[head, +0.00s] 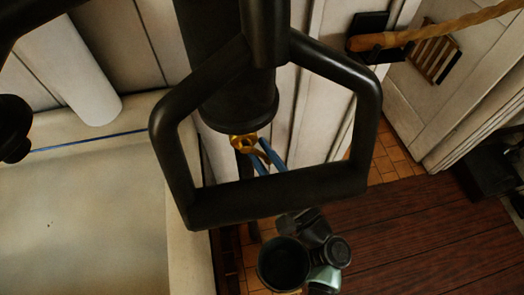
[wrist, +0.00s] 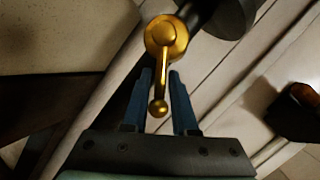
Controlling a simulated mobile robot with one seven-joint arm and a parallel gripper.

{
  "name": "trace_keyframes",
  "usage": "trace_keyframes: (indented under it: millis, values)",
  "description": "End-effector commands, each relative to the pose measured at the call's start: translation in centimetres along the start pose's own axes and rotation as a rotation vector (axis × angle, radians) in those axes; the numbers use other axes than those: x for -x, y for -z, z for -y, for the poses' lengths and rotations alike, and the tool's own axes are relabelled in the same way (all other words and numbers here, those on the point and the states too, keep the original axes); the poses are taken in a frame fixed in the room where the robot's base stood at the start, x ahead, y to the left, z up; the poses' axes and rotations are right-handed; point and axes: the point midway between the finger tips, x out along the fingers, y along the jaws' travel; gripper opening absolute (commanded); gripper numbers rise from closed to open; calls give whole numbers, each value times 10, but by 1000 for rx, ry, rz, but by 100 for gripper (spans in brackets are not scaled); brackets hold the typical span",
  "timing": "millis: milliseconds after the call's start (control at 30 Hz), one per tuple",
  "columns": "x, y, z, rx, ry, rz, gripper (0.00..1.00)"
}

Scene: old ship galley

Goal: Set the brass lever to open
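The brass lever (wrist: 163,72) has a round hub at the end of a dark pipe (wrist: 212,18) and a thin arm ending in a ball. In the wrist view the arm points down the picture, toward my gripper's palm. My gripper (wrist: 160,76) is open, with one blue finger on each side of the lever's arm and a visible gap on both sides. In the head view the brass lever (head: 242,141) shows small below the black pipe (head: 240,108), with my gripper (head: 260,152) beside it. Most of my gripper is hidden there by a black bar.
A black angular frame (head: 170,150) hangs large across the head view. A pale surface (head: 80,220) lies at left, and white panelled walls (head: 310,100) stand behind. A wooden rod (head: 440,32) crosses the upper right. Dark planks (head: 420,240) at lower right look clear.

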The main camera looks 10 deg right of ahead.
Motion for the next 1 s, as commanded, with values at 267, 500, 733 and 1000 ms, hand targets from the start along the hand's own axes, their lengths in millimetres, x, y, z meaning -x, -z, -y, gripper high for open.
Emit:
trace_keyframes:
  millis: [267,500,733,1000]
  values:
    - [0,0,0,1,0,0,46]
    - [10,1,0,1,2,-1,46]
    - [57,2,0,0,2,-4,46]
    - [110,1,0,0,2,-2,46]
